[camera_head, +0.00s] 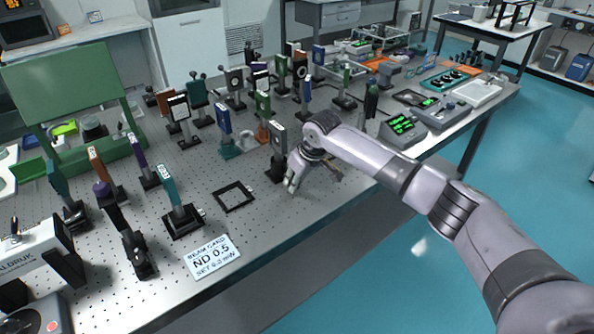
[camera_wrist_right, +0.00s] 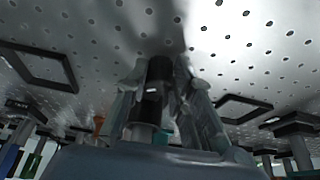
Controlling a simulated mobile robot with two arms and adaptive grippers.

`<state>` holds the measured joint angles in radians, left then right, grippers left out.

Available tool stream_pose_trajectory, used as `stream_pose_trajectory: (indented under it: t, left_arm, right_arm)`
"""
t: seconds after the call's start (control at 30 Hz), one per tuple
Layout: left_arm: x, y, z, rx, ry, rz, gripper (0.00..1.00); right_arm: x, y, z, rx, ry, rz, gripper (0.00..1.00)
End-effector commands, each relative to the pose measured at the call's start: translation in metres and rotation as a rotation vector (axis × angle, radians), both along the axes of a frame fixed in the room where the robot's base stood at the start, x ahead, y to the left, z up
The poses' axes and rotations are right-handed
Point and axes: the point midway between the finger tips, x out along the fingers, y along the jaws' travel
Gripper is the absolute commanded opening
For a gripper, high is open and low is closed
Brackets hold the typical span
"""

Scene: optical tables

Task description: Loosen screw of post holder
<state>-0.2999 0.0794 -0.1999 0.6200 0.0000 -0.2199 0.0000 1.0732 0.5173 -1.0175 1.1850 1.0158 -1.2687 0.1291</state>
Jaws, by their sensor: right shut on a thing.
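My right gripper (camera_head: 291,184) is low over the front edge of the perforated optical table, at the right of a dark post holder (camera_head: 275,171). That holder carries an upright optic mount (camera_head: 278,138). In the right wrist view a black cylindrical post holder (camera_wrist_right: 157,82) stands between the two fingers (camera_wrist_right: 160,100), and the gripper is shut on it. A small light spot shows on its side; I cannot tell whether it is the screw. The fingers partly hide the holder. My left gripper is in neither view.
A flat black frame (camera_head: 233,197) lies on the table to the left, with a beam card (camera_head: 213,257) in front of it. Several post-mounted optics crowd the back and left. A box with a green display (camera_head: 402,126) stands to the right, behind my right arm.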

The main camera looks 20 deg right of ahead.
Motion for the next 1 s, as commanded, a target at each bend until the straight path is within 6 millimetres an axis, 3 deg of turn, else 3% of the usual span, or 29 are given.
stream_pose_trajectory:
  t: [0.4, 0.43, 0.7, 1.0]
  left_arm:
    - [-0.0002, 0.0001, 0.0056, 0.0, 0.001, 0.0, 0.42]
    - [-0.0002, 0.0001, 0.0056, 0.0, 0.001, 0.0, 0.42]
    - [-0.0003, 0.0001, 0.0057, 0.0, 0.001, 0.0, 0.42]
    - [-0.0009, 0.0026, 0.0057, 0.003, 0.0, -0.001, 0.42]
  right_arm:
    - [0.0, 0.0003, -0.0003, 0.001, -0.002, -0.033, 0.0]
    - [0.0, 0.0003, -0.0003, 0.001, -0.002, -0.033, 0.23]
    - [0.0, 0.0002, -0.0002, 0.001, -0.002, -0.032, 0.41]
    - [-0.0001, 0.0, 0.0005, 0.001, -0.002, -0.032, 0.42]
